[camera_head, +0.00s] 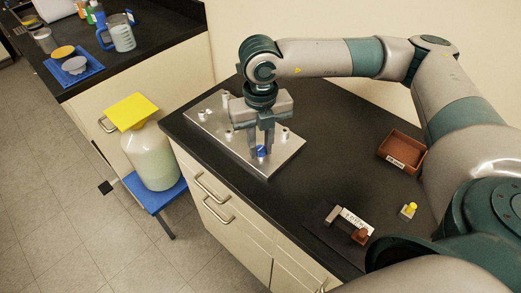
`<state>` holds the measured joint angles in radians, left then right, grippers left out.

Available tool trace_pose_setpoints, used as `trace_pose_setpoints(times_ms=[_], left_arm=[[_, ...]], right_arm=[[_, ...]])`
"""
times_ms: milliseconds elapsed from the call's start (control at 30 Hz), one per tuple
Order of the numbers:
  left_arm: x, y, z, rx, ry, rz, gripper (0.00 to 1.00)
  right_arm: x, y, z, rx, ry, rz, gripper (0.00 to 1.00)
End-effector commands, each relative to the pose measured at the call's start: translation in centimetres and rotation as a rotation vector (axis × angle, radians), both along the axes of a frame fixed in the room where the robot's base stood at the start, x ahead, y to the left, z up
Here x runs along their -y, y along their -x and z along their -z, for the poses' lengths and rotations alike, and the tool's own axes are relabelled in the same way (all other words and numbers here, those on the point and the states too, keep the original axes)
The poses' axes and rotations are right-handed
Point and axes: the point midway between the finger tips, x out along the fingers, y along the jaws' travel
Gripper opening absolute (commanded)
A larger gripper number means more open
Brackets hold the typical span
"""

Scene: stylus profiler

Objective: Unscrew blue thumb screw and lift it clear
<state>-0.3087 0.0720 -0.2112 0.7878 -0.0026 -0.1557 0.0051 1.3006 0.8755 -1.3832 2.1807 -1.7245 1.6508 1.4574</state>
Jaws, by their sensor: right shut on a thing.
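The blue thumb screw (261,152) is at the front part of a silver metal plate (287,156) on the black counter. My right gripper (260,150) points down over the plate and is shut on the blue thumb screw, with a finger on each side of it. The fingers partly hide the screw, and I cannot tell whether it is still threaded in the plate. My left gripper is not in view.
Several small metal posts stand on the plate. A brown tray (386,147) with a label, a yellow-topped small part (408,210) and a labelled fixture (335,214) lie to the right. A large jug (152,160) with a yellow sheet (134,111) stands left, off the counter.

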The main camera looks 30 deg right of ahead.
Motion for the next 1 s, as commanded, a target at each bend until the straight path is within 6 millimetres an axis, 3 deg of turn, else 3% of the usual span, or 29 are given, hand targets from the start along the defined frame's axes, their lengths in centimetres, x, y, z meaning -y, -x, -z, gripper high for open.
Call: trace_pose_setpoints(times_ms=[1000], left_arm=[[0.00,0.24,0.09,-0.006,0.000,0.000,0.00]], right_arm=[[0.00,0.03,0.10,0.000,-0.001,-1.509,0.00]])
